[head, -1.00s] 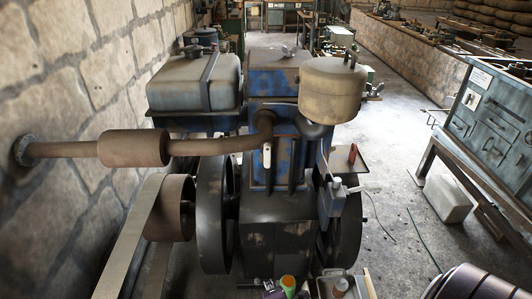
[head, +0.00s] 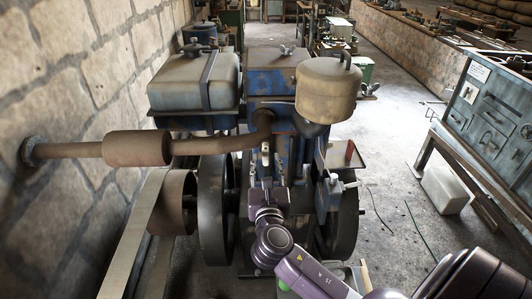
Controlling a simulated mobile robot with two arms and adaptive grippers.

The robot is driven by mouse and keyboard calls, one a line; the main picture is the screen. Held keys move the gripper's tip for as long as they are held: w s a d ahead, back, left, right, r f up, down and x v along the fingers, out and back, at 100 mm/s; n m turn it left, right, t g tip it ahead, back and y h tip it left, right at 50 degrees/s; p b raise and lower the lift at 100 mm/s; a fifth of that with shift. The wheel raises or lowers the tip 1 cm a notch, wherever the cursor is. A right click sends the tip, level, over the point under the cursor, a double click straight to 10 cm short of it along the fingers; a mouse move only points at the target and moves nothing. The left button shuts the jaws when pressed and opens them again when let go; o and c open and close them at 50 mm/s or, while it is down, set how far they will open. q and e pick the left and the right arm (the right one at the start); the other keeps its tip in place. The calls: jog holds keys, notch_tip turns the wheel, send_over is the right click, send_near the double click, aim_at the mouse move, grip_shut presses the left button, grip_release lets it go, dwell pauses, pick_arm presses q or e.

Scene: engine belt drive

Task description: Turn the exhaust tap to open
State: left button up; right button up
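The exhaust tap's pale lever (head: 265,149) stands upright just below the bend of the rusty exhaust pipe (head: 215,146), at the front of the blue engine. My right gripper (head: 266,172) is right at the tap, reaching up from below with its fingers close to the lever. The fingers are small and dark against the engine, so whether they touch or grip the lever cannot be told. The lever's lower part is partly hidden by the gripper. My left gripper is out of view.
A rusty silencer (head: 136,148) runs to the stone wall at left. A grey tank (head: 194,82) and a beige canister (head: 327,91) top the engine. Flywheels (head: 214,210) flank its front, with a belt (head: 135,235) at left.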

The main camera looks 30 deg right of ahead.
aim_at(266, 155)
jog(key=shift+p+x, duration=0.3)
jog(key=shift+x, duration=1.35)
grip_shut()
